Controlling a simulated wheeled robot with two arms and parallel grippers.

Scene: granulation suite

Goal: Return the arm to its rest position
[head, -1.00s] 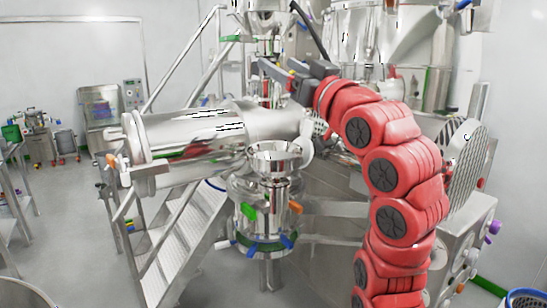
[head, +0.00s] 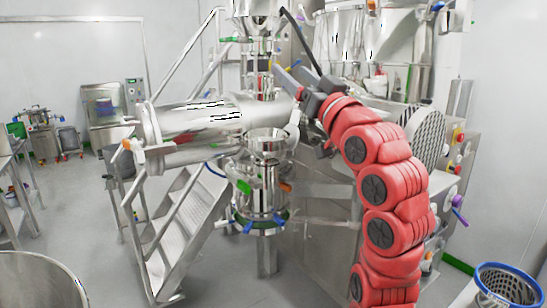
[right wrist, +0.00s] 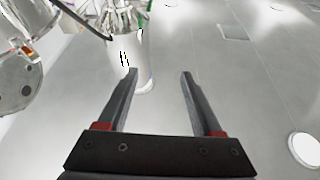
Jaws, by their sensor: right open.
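My right arm (head: 385,190) is red and rises from the bottom right of the head view, bending up and to the left. My right gripper (head: 284,72) is at its end, in front of the steel machine column. In the right wrist view its two dark fingers (right wrist: 159,74) are spread apart with nothing between them. The wrist view looks up toward the ceiling, with a pale column behind the fingertips. My left gripper is not in view.
A horizontal steel cylinder (head: 190,132) and a steel funnel vessel (head: 262,180) stand left of the arm. Metal stairs (head: 180,225) lie below the cylinder. A perforated basket (head: 508,283) is at the lower right. Open floor (head: 90,220) lies at the left.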

